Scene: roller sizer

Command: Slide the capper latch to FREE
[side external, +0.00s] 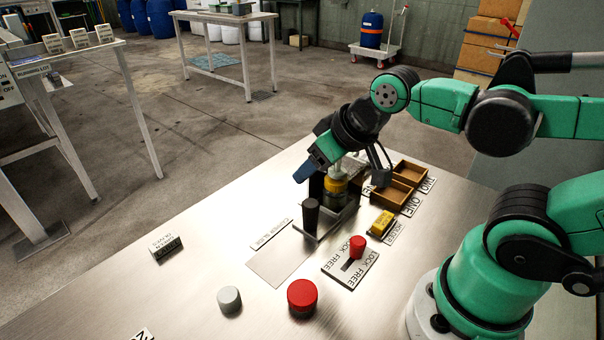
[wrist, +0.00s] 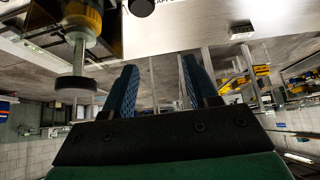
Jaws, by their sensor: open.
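The capper latch is a red knob (side external: 357,246) on a pale plate (side external: 340,271) with a dark slot, marked LOCK and FREE, on the steel table. The knob stands toward the back right end of the slot; I cannot tell which word that end matches. My gripper (side external: 303,173) is tilted above and behind the latch, beside the yellow and black capper (side external: 336,188), and apart from the knob. In the wrist view, my gripper (wrist: 160,85) is open with nothing between its blue fingers. The latch is not recognisable there.
A dark upright post (side external: 310,215) stands between gripper and latch. A yellow block (side external: 381,223) and wooden bins (side external: 408,174) lie to the right. A large red button (side external: 302,295) and a grey knob (side external: 229,299) are in front. The table's left side is mostly clear.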

